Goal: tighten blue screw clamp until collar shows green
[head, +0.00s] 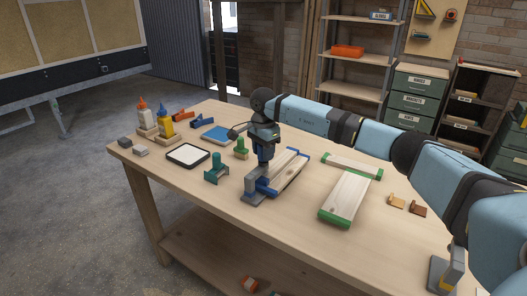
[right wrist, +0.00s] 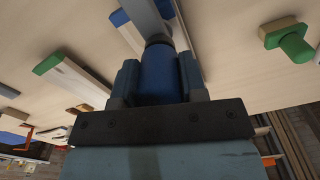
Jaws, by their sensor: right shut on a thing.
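My right gripper (head: 263,158) comes down from above and is shut on the blue handle of the screw clamp. In the right wrist view the blue handle (right wrist: 158,75) stands between the two fingers of my right gripper (right wrist: 158,82). The clamp's grey frame (head: 254,197) sits at the near end of wooden boards with blue ends (head: 286,175), on the workbench. The grey part of the clamp (right wrist: 146,18) also shows beyond the handle. The collar's colour cannot be made out. My left gripper is not in view.
On the workbench (head: 220,218) stand green clamps (head: 216,168), a black-rimmed white tray (head: 187,155) and glue bottles (head: 165,122) to the left. A board with green ends (head: 347,196) lies to the right, near small orange and brown pieces (head: 397,202). Bare bench lies in front.

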